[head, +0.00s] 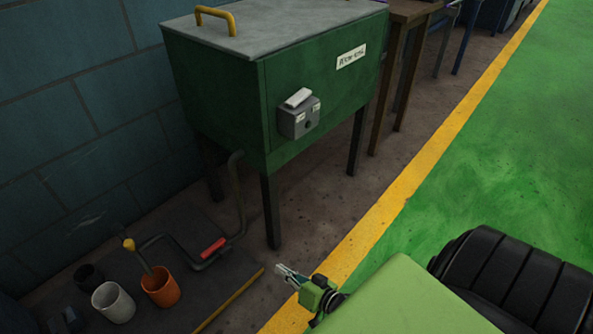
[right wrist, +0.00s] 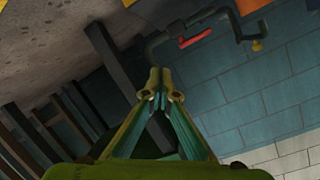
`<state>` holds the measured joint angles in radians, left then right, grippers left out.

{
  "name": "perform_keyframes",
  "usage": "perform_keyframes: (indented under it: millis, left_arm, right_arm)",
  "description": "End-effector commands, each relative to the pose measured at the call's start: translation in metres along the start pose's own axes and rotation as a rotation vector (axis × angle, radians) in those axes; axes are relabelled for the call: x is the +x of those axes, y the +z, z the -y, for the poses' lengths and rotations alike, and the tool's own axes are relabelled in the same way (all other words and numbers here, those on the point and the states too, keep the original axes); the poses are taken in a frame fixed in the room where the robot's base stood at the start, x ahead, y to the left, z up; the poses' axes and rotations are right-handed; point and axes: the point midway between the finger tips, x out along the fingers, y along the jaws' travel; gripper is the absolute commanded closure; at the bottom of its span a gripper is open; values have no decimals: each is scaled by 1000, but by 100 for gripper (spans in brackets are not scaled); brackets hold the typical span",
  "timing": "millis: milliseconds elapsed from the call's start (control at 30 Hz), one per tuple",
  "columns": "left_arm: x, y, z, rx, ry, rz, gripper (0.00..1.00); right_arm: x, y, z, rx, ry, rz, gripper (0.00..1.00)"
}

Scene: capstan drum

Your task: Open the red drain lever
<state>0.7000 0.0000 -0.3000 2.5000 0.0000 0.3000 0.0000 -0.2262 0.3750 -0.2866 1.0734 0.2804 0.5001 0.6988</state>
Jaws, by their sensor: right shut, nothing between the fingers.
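The red drain lever (head: 212,248) sits on a dark bent pipe low beside the green tank (head: 210,100). It also shows in the right wrist view (right wrist: 195,38), above and to the right of the fingertips. My right gripper (head: 284,272) is shut and empty, pointing left in the head view. It is to the right of the lever and apart from it, with a gap of floor between them. In the right wrist view its fingertips (right wrist: 159,85) are together with nothing between them. My left gripper is in neither view.
An orange cup (head: 161,289) and a white cup (head: 113,302) stand on a dark mat left of the lever. A dark tank leg (head: 271,211) stands between tank and floor. A yellow floor line (head: 395,200) borders open green floor at right.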

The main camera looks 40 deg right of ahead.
Motion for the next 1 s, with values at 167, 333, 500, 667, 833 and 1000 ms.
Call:
perform_keyframes:
  millis: [167, 333, 500, 667, 833, 1000]
  left_arm:
    - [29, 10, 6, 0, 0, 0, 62]
    - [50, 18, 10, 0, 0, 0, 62]
    - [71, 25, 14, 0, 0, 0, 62]
    - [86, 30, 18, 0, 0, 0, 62]
    - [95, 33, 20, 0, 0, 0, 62]
    - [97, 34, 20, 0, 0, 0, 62]
  right_arm:
    - [-18, -1, 7, -135, 45, 38, 100]
    - [-33, 4, 10, -266, 80, 82, 100]
    - [-50, 10, 13, -394, 110, 133, 100]
    - [-64, 16, 16, -500, 130, 180, 100]
    - [-74, 22, 17, -571, 141, 214, 100]
    - [-78, 25, 16, -600, 144, 228, 100]
